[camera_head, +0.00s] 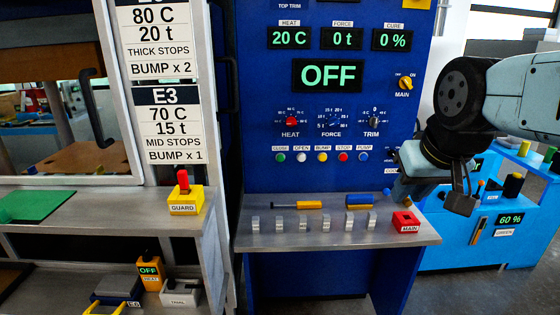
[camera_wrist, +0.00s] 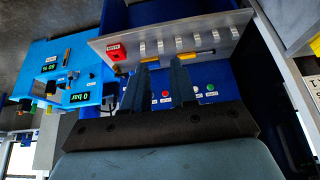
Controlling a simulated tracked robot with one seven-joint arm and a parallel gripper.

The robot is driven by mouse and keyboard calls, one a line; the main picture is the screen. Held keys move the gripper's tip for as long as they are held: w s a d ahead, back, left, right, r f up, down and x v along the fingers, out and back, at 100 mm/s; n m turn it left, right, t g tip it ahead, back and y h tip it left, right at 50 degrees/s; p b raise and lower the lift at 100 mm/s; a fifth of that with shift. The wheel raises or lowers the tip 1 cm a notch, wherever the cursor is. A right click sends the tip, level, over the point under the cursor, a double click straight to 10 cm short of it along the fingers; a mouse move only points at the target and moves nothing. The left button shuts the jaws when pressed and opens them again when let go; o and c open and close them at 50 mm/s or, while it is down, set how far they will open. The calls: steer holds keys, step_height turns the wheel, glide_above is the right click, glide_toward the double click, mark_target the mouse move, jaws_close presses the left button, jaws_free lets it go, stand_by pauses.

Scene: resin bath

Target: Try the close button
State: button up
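The green close button (camera_head: 280,157), labelled CLOSE, is at the left end of a row of buttons on the blue press panel (camera_head: 345,172). Beside it are the white open button (camera_head: 301,157), yellow bump button (camera_head: 322,157), red stop button (camera_head: 343,157) and blue pump button (camera_head: 363,157). My gripper (camera_head: 398,190) is right of this row, near the shelf's right end. The wrist view is upside down; there my gripper (camera_wrist: 158,65) has two dark fingers apart with nothing between them. The green button (camera_wrist: 210,87) shows there right of the fingers, clear of them.
The panel display (camera_head: 326,75) reads OFF. A yellow GUARD switch (camera_head: 186,201) is at left. A blue bench (camera_head: 450,250) is at right.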

jaws_close()
stand_by(1.4)
